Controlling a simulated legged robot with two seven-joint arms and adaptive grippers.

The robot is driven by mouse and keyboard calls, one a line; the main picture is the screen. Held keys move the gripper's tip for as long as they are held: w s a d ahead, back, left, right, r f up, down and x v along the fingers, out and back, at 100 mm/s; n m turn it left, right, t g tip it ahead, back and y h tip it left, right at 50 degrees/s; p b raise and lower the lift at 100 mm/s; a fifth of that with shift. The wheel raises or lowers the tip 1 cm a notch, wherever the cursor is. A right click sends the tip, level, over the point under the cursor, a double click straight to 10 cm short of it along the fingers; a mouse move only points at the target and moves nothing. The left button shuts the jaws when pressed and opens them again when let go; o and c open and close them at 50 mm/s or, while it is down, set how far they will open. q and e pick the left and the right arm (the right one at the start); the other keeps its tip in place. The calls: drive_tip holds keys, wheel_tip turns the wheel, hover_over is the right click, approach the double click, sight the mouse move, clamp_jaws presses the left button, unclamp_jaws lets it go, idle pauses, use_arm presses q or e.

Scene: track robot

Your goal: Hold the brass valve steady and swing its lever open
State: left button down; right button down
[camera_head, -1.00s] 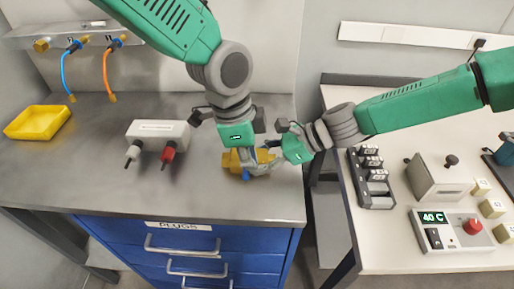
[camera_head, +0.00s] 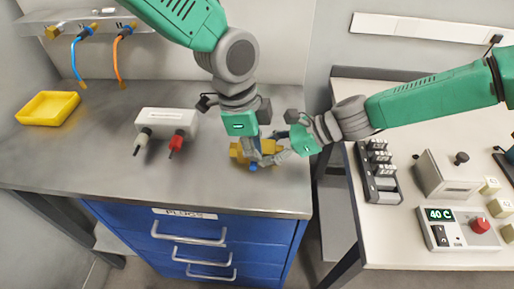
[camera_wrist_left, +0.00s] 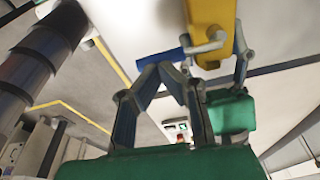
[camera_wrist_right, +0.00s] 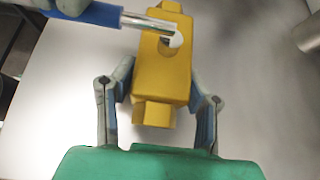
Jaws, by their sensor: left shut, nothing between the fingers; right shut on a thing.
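The brass valve (camera_head: 238,151) lies near the bench's front right, partly hidden by my grippers. In the right wrist view the valve's yellow block (camera_wrist_right: 162,78) sits between the fingers of my right gripper (camera_wrist_right: 160,105), which is shut on it. The valve's lever has a metal rod and a blue sleeve (camera_wrist_right: 105,14), pointing left there. My left gripper (camera_head: 255,150) is above the valve. In the left wrist view its fingertips (camera_wrist_left: 165,68) are together and empty, right beside the lever's blue sleeve (camera_wrist_left: 172,55); I cannot tell whether they touch.
A grey box with red and white plugs (camera_head: 166,124) and a yellow tray (camera_head: 47,108) stand left on the bench (camera_head: 95,165). Blue and orange hoses hang behind. A gap separates the bench from the right table (camera_head: 385,245), which holds several devices.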

use_arm(q)
drive_tip(key=shift+a+m, duration=0.6)
drive_tip(key=shift+m, duration=0.5)
drive_tip(key=shift+d, duration=0.1)
idle(1.0)
drive_tip(key=shift+w+d, duration=0.15)
drive_tip(key=shift+d, duration=0.55)
wheel_tip(320, 180, up, 13)
drive_tip(key=shift+d, duration=0.15)
idle(0.4)
